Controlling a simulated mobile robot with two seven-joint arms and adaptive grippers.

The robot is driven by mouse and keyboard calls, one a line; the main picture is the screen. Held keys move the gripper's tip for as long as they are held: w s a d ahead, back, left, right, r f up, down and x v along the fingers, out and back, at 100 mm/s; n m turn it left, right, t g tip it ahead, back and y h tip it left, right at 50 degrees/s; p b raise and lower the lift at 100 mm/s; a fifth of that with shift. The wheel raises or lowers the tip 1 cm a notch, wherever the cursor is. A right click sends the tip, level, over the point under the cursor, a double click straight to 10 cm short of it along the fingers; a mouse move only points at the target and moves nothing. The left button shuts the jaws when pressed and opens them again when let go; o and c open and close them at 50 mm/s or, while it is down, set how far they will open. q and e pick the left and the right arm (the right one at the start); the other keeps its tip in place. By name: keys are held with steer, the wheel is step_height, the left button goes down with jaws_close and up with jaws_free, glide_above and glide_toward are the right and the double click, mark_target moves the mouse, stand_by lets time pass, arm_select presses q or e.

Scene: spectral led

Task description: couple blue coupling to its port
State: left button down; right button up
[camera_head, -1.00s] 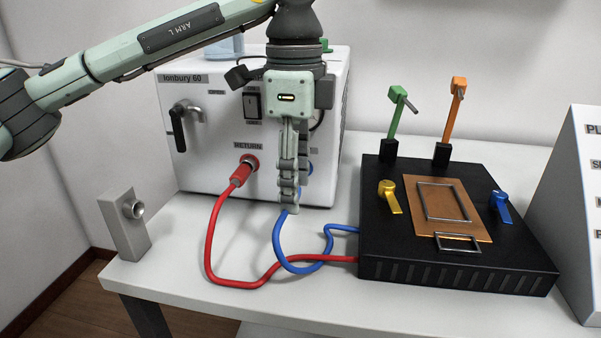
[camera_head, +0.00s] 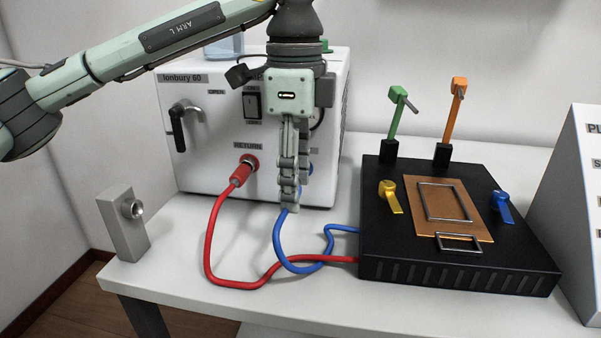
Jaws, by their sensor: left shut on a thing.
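My left gripper (camera_head: 290,198) points down in front of the white Ionbury 60 unit (camera_head: 215,120). It is shut on the blue coupling at the end of the blue hose (camera_head: 277,240). The fingers hide nearly all of the coupling. A small blue patch (camera_head: 310,169) shows just right of the fingers at the unit's front; I cannot tell whether it is the port or part of the coupling. The port is otherwise hidden, so I cannot tell whether the coupling touches it. My right gripper is not in view.
A red coupling (camera_head: 241,174) with a red hose (camera_head: 210,240) sits in the RETURN port, left of my gripper. A black plate device (camera_head: 450,277) with coloured clamps and levers stands right. A grey holder (camera_head: 122,225) stands at the table's left edge.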

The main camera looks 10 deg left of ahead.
arm_select(q)
steer(key=shift+w, duration=0.5)
steer(key=shift+s, duration=0.15)
steer(key=shift+s, duration=0.45)
steer(key=shift+b, duration=0.5)
stand_by(0.5)
